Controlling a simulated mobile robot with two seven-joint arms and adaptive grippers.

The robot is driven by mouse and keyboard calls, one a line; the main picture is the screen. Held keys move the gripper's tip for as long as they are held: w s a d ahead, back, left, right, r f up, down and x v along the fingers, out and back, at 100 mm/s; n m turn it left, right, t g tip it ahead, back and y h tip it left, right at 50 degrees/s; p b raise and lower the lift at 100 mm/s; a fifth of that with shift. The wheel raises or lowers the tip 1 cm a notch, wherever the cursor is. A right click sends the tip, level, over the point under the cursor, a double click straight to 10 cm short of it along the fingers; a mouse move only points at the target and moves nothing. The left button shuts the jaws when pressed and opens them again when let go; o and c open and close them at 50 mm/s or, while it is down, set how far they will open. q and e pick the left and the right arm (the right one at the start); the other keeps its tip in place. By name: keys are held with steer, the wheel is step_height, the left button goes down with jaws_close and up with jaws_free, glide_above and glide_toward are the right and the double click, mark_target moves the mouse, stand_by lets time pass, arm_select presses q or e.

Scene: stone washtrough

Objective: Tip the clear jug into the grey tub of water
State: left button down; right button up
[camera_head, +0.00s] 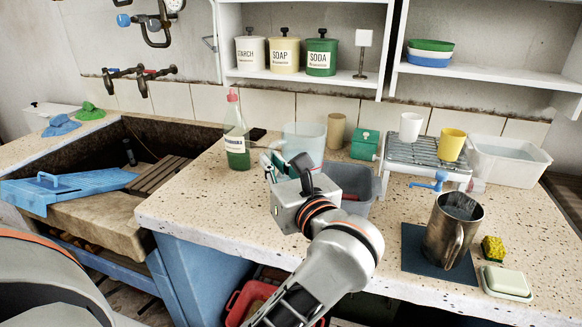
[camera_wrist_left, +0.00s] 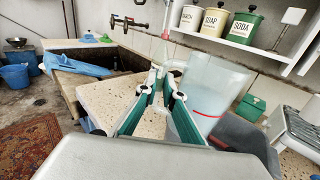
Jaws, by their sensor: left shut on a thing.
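The clear jug (camera_head: 305,140) stands about upright at the back of the speckled counter, partly hidden by my left gripper (camera_head: 284,170). In the left wrist view the jug (camera_wrist_left: 218,88) holds pale liquid and carries a red line. My left gripper's green-lined fingers (camera_wrist_left: 163,88) are shut on its handle side. The grey tub (camera_head: 364,205) sits just right of the gripper, partly behind my wrist; in the left wrist view it (camera_wrist_left: 245,137) shows to the right of and below the jug. Its water cannot be made out clearly. My right gripper is not in view.
A green bottle (camera_head: 236,138) stands left of the jug. A beige cylinder (camera_head: 336,131) and green box (camera_head: 365,145) stand behind the tub. A rack with cups (camera_head: 425,152), a metal pitcher (camera_head: 447,235) and a soap dish (camera_head: 507,283) are to the right. The stone trough (camera_head: 100,222) is left.

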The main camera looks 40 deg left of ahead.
arm_select(q)
steer(key=shift+s+r+p, duration=0.15)
steer(key=shift+r+p, duration=0.2)
steer(key=shift+r, duration=0.55)
steer(key=shift+r+m+p, duration=0.2)
steer(key=shift+m+p, duration=0.1)
steer(key=shift+p, duration=0.05)
steer(key=shift+m+p, duration=0.3)
steer(key=shift+f, duration=0.1)
steer(key=shift+r, duration=0.2)
steer(key=shift+w+r+m+g+p, duration=0.25)
steer(key=shift+r+m+p, duration=0.4)
steer(key=shift+m+p, duration=0.75)
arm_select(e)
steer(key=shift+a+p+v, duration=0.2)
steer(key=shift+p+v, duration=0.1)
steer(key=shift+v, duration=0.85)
